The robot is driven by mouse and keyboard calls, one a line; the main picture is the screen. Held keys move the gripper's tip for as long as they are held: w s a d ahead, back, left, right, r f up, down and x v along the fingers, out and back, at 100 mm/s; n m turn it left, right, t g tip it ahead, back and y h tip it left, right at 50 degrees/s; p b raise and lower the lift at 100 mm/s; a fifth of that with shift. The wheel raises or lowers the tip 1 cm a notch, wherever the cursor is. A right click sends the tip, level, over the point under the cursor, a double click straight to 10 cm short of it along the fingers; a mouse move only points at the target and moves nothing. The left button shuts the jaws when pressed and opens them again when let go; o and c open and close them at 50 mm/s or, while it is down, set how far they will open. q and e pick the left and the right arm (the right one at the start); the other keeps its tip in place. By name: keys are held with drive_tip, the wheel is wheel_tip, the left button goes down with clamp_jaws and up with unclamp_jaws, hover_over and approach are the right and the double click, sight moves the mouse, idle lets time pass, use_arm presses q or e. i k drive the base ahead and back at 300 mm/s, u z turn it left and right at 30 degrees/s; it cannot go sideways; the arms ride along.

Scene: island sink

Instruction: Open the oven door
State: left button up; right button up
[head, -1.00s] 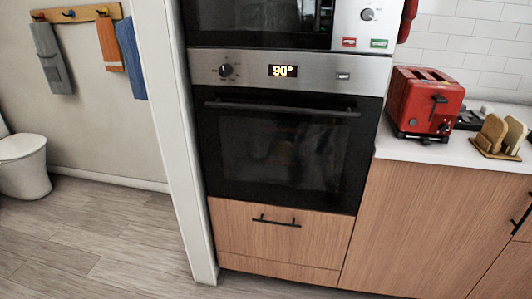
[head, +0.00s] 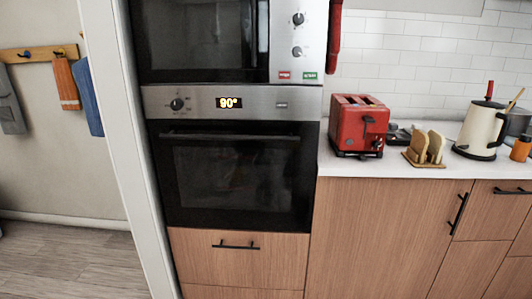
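The built-in oven stands in a tall cabinet left of centre in the head view. Its black glass oven door (head: 238,182) is shut. A dark horizontal door handle (head: 230,136) runs across the top of the door. Above it, the steel control panel (head: 200,102) has a knob on the left and a display (head: 229,103) reading 90°. Neither of my grippers is in view.
A microwave (head: 200,40) sits above the oven and a wooden drawer (head: 238,255) below it. To the right, a white counter holds a red toaster (head: 358,122), a wooden rack (head: 427,147) and a kettle (head: 481,130). A white wall edge (head: 122,150) borders the oven's left.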

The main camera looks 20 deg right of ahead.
sight(258, 175)
drive_tip(key=z, duration=0.4)
drive_tip(key=k, duration=0.85)
drive_tip(key=u, duration=0.6)
drive_tip(key=i, duration=1.95)
drive_tip(key=z, duration=1.1)
